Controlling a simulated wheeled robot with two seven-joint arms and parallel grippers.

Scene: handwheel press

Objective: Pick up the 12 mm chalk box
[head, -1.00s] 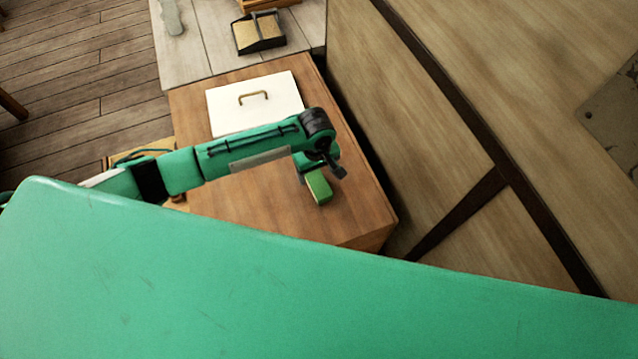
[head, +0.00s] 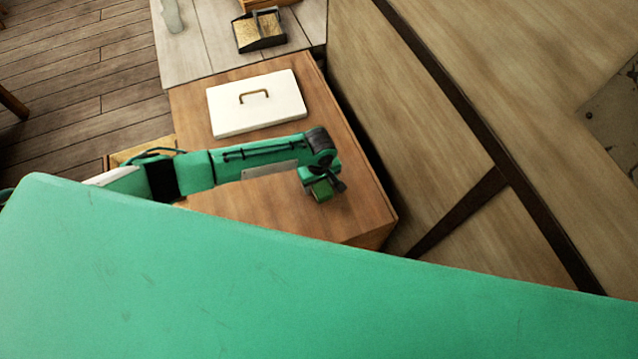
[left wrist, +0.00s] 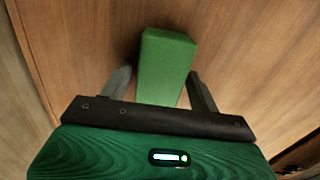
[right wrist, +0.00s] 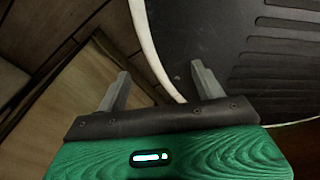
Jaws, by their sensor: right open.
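The chalk box appears to be the green block (head: 322,193) on the brown wooden cabinet top. My left gripper (head: 320,181) is above it and hides much of it in the head view. In the left wrist view the green box (left wrist: 165,62) lies between the two fingers of my left gripper (left wrist: 159,75). The fingers are apart, one on each side, with a visible gap at the left and a narrower one at the right. No size label can be read. My right gripper (right wrist: 160,80) is open and empty in the right wrist view; it is not in the head view.
A white lidded case (head: 257,112) with a brown handle lies on the cabinet top (head: 350,215) beyond my left arm. A dark tray (head: 259,43) stands on the pale bench behind. A wooden panel (head: 430,130) rises at the right. A dark ribbed surface (right wrist: 285,60) faces my right gripper.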

